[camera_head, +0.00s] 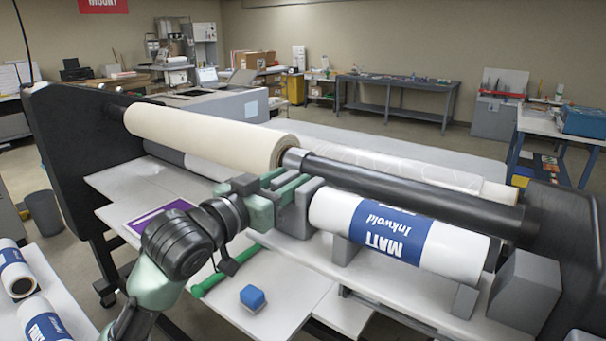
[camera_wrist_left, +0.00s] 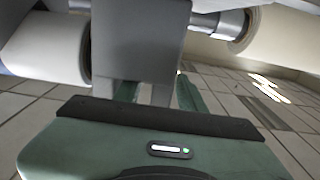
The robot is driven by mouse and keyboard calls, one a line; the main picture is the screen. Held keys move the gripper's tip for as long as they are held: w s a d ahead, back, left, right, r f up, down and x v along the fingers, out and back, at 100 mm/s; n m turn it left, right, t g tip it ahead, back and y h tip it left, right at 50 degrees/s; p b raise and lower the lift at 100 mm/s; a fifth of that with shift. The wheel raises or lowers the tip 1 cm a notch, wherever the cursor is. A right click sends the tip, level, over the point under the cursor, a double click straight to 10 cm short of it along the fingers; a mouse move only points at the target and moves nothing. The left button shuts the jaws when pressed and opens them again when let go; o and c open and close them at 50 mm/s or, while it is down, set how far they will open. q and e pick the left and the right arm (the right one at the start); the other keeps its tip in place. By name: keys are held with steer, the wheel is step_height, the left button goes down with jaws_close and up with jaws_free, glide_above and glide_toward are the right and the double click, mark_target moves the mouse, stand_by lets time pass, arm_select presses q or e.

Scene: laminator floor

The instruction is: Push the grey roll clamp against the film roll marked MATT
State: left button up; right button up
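The film roll marked MATT (camera_head: 388,232) is white with a blue band and lies along the front of the machine. The grey roll clamp (camera_head: 294,217) stands at its left end; I cannot tell whether they touch. My left gripper (camera_head: 283,188) is at the clamp's upper left side. In the left wrist view the clamp (camera_wrist_left: 140,40) fills the upper middle, and the white film roll (camera_wrist_left: 45,48) is left of it with its dark end facing the clamp. The gripper's green fingers run towards the clamp, which hides their tips. My right gripper is not in view.
A cream roll (camera_head: 205,134) on a dark shaft (camera_head: 410,185) lies behind the clamp. A grey block (camera_head: 525,290) stands at the right. A blue cube (camera_head: 252,297) and a green rod (camera_head: 225,271) lie on the white shelf in front. More rolls (camera_head: 40,320) lie at lower left.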

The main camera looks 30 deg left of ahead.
arm_select(q)
steer(key=shift+r, duration=0.1)
steer(key=shift+s, duration=0.15)
steer(key=shift+r, duration=0.1)
jaws_close()
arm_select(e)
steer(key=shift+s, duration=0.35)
arm_select(q)
steer(key=shift+a, duration=0.1)
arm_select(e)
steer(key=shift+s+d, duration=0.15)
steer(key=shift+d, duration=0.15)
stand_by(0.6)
